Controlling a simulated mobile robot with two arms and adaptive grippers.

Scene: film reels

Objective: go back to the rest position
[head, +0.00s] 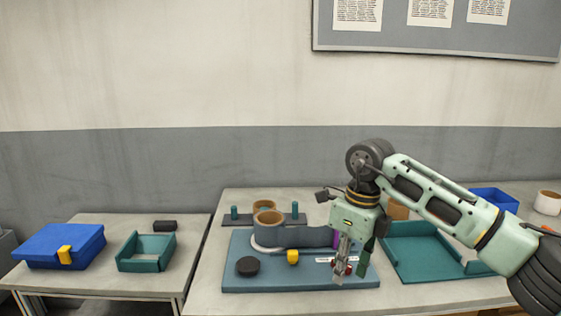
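My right gripper (351,279) hangs fingers down in front of the right part of the blue-grey film device (305,283) on the middle table. Its two fingers stand apart, with no held object visible between them. They partly hide small red parts (349,270) of the device. I cannot tell from this view how far the fingertips are above the board. My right arm comes in from the right edge. My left gripper is not in view.
Brown reels (268,217) and a black puck (248,266) are on the device. An open teal tray (425,266) lies right, near a blue bin (494,199). The left table (98,284) holds a blue box (50,246) and a small teal tray (143,265).

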